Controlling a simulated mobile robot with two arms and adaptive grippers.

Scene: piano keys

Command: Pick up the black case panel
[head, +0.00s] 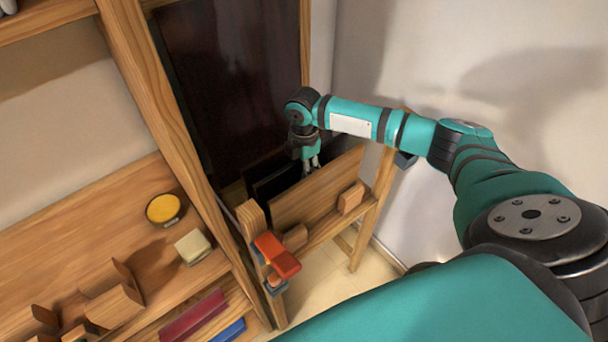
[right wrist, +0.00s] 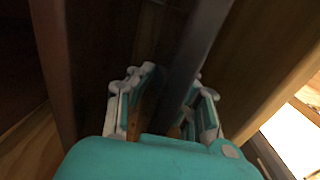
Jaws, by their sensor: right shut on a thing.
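The black case panel (head: 271,183) stands on edge in a wooden rack in the head view, with its lower part hidden behind the rack's front board. In the right wrist view, a dark upright panel (right wrist: 196,50) runs between the two fingers of the right gripper (right wrist: 166,100). The gripper is shut on this panel at its upper edge. The fingers' contact is partly hidden in shadow. My left gripper is not in view.
The wooden rack's front board (head: 318,188) is close beside the gripper. A large dark panel (head: 235,75) stands behind in a wooden frame. A red clamp-like piece (head: 278,254) sits at the rack's near end. A yellow round tin (head: 163,208) and a pale block (head: 192,246) lie on the left shelf.

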